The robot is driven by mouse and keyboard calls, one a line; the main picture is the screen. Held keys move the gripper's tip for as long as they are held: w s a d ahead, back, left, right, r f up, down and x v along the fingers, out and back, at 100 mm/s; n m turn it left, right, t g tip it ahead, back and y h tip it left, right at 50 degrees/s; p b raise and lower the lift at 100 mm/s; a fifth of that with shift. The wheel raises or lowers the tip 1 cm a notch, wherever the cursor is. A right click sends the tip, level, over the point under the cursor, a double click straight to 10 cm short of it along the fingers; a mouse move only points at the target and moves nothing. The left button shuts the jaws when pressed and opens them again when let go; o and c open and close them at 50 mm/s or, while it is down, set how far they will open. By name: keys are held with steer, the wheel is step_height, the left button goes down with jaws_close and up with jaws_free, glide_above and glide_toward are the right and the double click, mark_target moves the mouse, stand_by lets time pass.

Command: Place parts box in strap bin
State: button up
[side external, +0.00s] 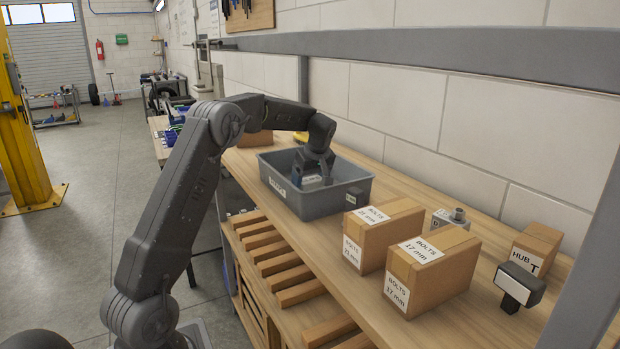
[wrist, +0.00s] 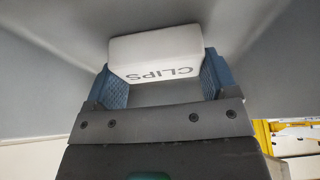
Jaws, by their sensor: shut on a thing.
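The grey bin (side external: 325,203) stands on the wooden workbench, with a white label on its front left wall whose lettering is too small to read. My gripper (side external: 312,181) points down inside the bin, below the rim level. In the wrist view, my gripper (wrist: 157,72) is shut on a white box marked CLIPS (wrist: 155,50), with one blue finger pad on each side. The box (side external: 311,180) shows only partly between the fingers in the side view. I cannot tell whether it touches the bin floor. Grey bin walls fill the wrist view's background.
Two cardboard BOLTS boxes (side external: 434,271) stand right of the bin. Beyond them are a HUB box (side external: 536,247) and a black device with a white face (side external: 519,285). Another carton (side external: 256,139) stands behind the bin. A grey rail (side external: 450,52) crosses above the bench.

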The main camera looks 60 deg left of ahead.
steer(key=shift+f, duration=0.15)
steer(key=o, duration=0.8)
steer(key=v, duration=1.2)
